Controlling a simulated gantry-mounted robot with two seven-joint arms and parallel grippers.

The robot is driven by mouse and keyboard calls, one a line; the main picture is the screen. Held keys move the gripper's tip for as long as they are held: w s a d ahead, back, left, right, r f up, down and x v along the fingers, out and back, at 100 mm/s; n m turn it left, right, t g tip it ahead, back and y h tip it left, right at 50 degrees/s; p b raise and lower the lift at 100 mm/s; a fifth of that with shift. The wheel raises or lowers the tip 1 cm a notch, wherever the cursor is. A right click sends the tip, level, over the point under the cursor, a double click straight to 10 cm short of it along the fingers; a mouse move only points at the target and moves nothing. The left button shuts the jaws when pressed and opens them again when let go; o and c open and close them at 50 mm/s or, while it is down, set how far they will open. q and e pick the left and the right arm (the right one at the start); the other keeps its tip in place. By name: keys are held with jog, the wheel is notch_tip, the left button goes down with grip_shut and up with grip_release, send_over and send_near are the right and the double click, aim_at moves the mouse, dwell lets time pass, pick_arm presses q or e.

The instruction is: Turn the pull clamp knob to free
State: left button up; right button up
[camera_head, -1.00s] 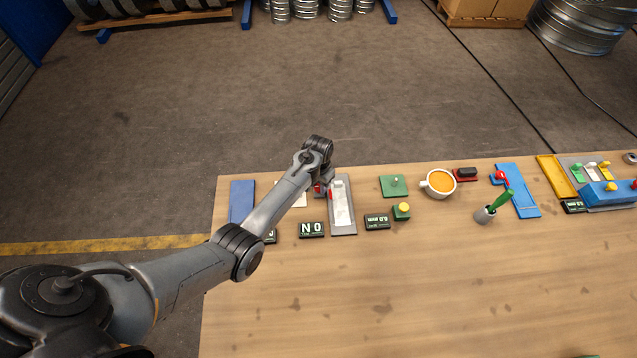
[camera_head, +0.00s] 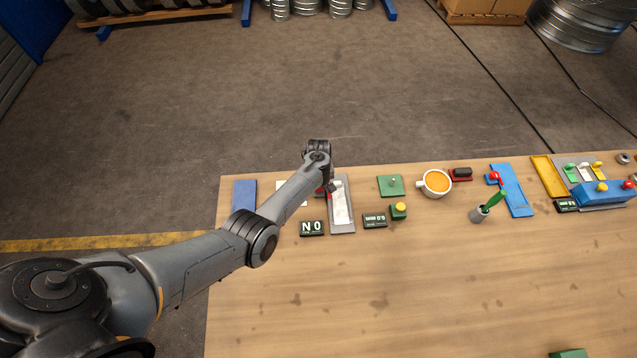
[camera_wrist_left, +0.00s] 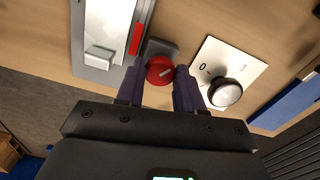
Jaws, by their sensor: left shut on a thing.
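A red round knob (camera_wrist_left: 160,71) with a pale line across its face shows in the left wrist view. It sits on a grey block (camera_wrist_left: 163,48) beside a grey plate. My left gripper (camera_wrist_left: 160,75) has its two dark fingers on either side of the red knob and is shut on it. In the head view my left gripper (camera_head: 326,189) is at the left edge of the grey plate (camera_head: 341,228), mostly hidden by its own wrist. Which label belongs to the knob cannot be read. My right gripper is in neither view.
Right of the red knob in the wrist view is a white plate (camera_wrist_left: 214,55) marked 0 with a dark, silver-rimmed knob (camera_wrist_left: 226,93). In the head view a blue panel (camera_head: 243,194), a small display (camera_head: 311,228) and a cup (camera_head: 435,183) stand on the table. The table's front is largely clear.

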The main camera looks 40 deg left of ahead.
pick_arm(q)
jog(key=n, duration=0.3)
jog(key=shift+n, duration=1.8)
jog(key=o, duration=1)
jog(key=shift+o, duration=0.2)
jog(key=shift+r, duration=0.1)
notch_tip(320, 180, up, 11)
jog(key=p, duration=0.3)
jog(key=shift+f, duration=0.2)
